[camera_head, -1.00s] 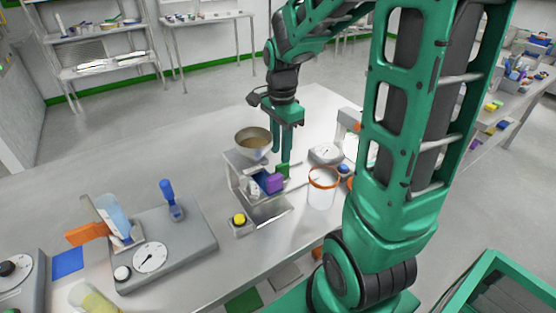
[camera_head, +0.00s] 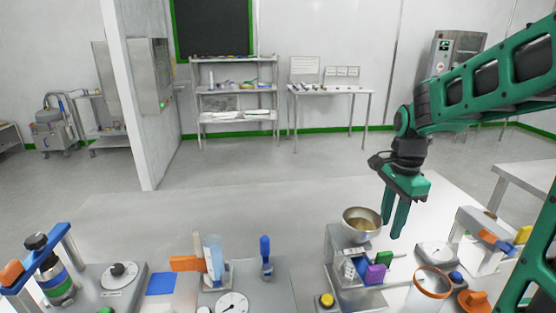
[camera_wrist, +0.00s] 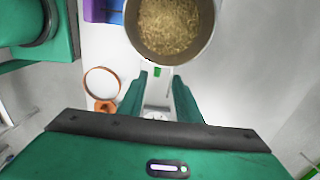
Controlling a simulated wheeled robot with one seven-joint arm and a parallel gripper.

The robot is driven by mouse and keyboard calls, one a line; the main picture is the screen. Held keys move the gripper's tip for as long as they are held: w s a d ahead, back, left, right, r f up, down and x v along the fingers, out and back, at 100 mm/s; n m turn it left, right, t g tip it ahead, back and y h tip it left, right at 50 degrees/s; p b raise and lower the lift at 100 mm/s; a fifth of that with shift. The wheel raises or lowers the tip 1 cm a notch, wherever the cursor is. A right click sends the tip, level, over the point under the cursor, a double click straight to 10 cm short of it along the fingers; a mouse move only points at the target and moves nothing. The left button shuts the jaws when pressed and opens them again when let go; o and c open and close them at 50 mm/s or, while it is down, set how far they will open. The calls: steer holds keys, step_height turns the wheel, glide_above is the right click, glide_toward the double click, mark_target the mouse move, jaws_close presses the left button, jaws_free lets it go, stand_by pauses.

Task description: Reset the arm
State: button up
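My gripper (camera_head: 396,216) is the green one at the end of my arm. It hangs fingers down above the table, just right of a metal bowl of tan granules (camera_head: 361,222). In the wrist view my gripper's two fingers (camera_wrist: 160,95) are spread apart with nothing between them. The bowl (camera_wrist: 172,28) lies just beyond the fingertips there, filled with coarse grains. It sits on top of a grey device (camera_head: 345,262) with purple, blue and green parts at its front.
A blue-handled tool (camera_head: 266,256) stands farther left. The table's back area (camera_head: 250,207) is clear.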

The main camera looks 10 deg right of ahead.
steer(key=s+n, duration=0.2)
steer(key=s, duration=0.1)
steer(key=s+d+n, duration=0.1)
steer(key=s, duration=0.3)
steer(key=s+d+n, duration=0.1)
steer(key=s+n, duration=0.1)
steer(key=s, duration=0.1)
steer(key=shift+s+d+r+n, duration=0.1)
steer(key=shift+s+r+n, duration=0.05)
steer(key=shift+r+n, duration=0.2)
steer(key=s+f+n, duration=0.1)
steer(key=s+n, duration=0.5)
steer(key=s, duration=0.4)
steer(key=shift+f, duration=0.3)
steer(key=shift+d, duration=0.15)
steer(key=shift+w+f, duration=0.25)
steer(key=shift+w, duration=0.3)
